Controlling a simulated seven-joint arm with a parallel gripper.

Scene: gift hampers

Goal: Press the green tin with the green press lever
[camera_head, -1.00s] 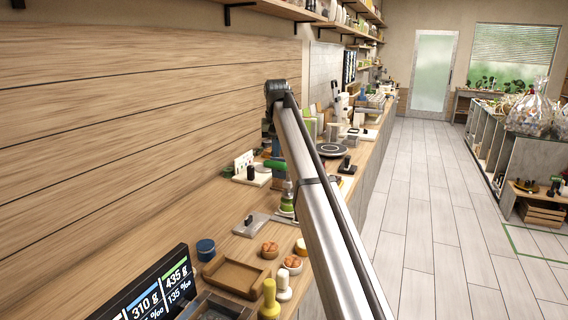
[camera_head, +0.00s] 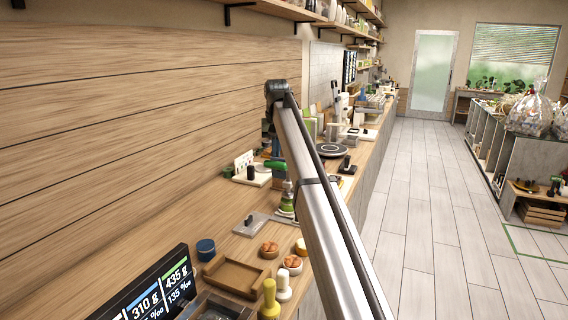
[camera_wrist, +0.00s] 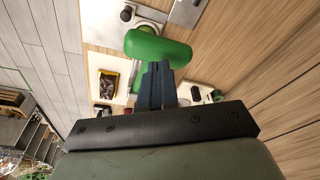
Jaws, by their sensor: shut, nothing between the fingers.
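The green press lever handle (camera_wrist: 157,47) is large and rounded in the wrist view, right at the tips of my gripper (camera_wrist: 156,84). My gripper is shut with nothing held between its fingers; the tips meet or nearly meet the handle, and I cannot tell whether they touch. The lever also shows in the head view (camera_head: 275,165), left of my arm. Below it is a stacked green item (camera_head: 287,200), partly behind my arm; I cannot tell whether it is the green tin.
The wooden counter (camera_head: 238,251) holds a grey plate with a black knob (camera_head: 249,221), a wooden tray (camera_head: 235,274), a blue tin (camera_head: 206,250) and small bowls (camera_head: 292,265). A display (camera_head: 150,290) stands in front.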

